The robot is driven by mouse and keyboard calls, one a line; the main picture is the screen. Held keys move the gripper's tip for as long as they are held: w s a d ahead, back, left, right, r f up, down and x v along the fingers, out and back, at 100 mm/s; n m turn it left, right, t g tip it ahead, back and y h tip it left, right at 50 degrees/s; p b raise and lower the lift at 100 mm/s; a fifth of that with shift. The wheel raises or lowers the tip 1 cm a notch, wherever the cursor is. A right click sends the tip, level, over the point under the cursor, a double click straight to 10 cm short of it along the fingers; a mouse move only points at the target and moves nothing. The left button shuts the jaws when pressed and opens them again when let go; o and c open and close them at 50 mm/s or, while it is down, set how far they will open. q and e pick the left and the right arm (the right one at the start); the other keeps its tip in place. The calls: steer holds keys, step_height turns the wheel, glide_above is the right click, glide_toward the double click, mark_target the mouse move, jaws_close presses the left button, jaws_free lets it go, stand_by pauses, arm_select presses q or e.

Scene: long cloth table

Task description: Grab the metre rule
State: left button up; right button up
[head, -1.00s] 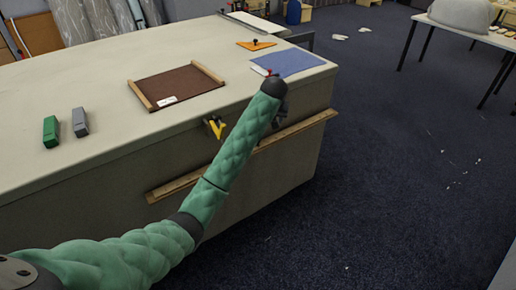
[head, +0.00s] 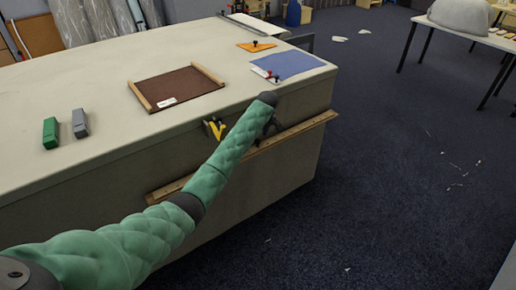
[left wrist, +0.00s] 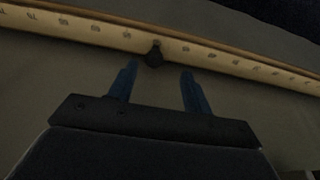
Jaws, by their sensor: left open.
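The metre rule (head: 306,125) is a long wooden strip along the front side of the cloth table, below the top edge. My left arm crosses in front of part of it. In the left wrist view the rule (left wrist: 215,56) runs across the top with its markings showing, and a dark knob (left wrist: 154,55) sits at its lower edge. My left gripper (left wrist: 157,82) is open and empty, its two blue fingers pointing at the rule around the knob and stopping short of it. In the head view the left gripper (head: 270,128) is mostly hidden behind my arm. My right gripper is not in view.
The cloth table (head: 80,95) holds a brown board (head: 178,84), a green block (head: 50,133), a grey block (head: 80,123), a blue sheet (head: 287,64) and an orange triangle (head: 256,46). A yellow item (head: 215,129) hangs on its front side. Open floor lies to the right.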

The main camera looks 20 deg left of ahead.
mark_target(258, 141)
arm_select(q)
steer(key=shift+w+d+p+x, duration=0.15)
steer(key=shift+p+x, duration=0.1)
steer(key=shift+x, duration=1.2)
steer(key=shift+w+d+p+x, duration=0.1)
steer(key=shift+w+p+x, duration=0.1)
steer(key=shift+x, duration=1.25)
jaws_close()
